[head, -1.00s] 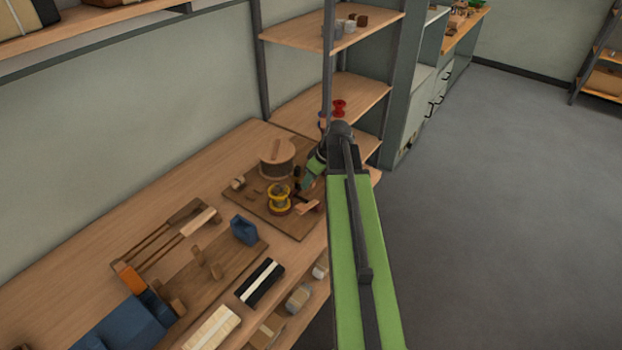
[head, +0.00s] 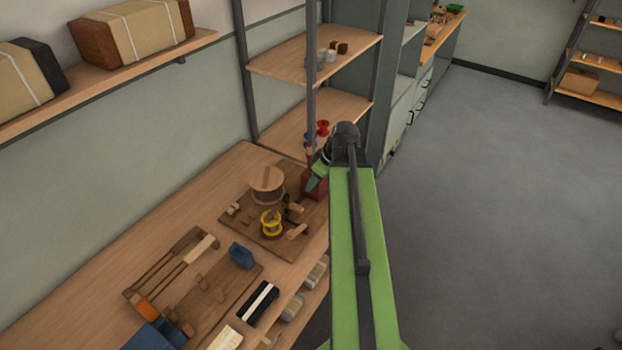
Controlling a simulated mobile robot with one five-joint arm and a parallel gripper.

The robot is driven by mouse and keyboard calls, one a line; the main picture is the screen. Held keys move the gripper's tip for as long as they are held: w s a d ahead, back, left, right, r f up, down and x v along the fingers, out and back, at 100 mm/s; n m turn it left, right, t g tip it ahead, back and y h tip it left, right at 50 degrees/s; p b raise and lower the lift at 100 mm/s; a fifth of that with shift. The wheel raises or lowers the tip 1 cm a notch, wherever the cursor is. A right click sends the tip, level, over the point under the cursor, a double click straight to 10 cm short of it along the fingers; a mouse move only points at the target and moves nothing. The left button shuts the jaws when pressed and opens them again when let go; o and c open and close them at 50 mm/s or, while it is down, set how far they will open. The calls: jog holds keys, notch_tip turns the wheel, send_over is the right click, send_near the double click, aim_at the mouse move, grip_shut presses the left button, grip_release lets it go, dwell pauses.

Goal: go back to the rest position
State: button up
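My green arm reaches forward along the right end of the workbench (head: 150,240). My gripper (head: 311,186) hangs from the bent dark joint and points down beside the right edge of a brown wooden board (head: 262,238). The gripper is small and partly hidden, so I cannot tell whether its fingers are open or shut, or whether they hold anything. A dark red block-like thing (head: 316,191) shows right behind or beside the gripper; I cannot tell if they touch. On the board stand a round wooden drum (head: 267,184) and a yellow spool (head: 271,222).
A wooden rack with rods (head: 170,262), a blue block (head: 241,256) and a black box with a white stripe (head: 258,303) lie along the bench. An upright shelf (head: 310,60) stands beyond my gripper. Open grey floor (head: 500,200) lies to the right.

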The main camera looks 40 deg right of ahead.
dwell(0.4)
jog(key=w+a+f+n+g+y+b, duration=0.1)
jog(key=w+a+f+n+b, duration=0.15)
jog(key=a, duration=0.95)
jog(key=w+a+f+n+g+b, duration=0.15)
jog(key=w+a, duration=0.25)
jog(key=a, duration=0.7)
jog(key=s+a+f+m+g+h, duration=0.2)
jog(key=s+a+m, duration=0.4)
jog(key=a, duration=0.4)
jog(key=shift+a+f+m+b, duration=0.15)
jog(key=shift+m+b, duration=0.15)
jog(key=shift+m, duration=0.6)
jog(key=shift+s, duration=0.1)
jog(key=shift+c, duration=0.8)
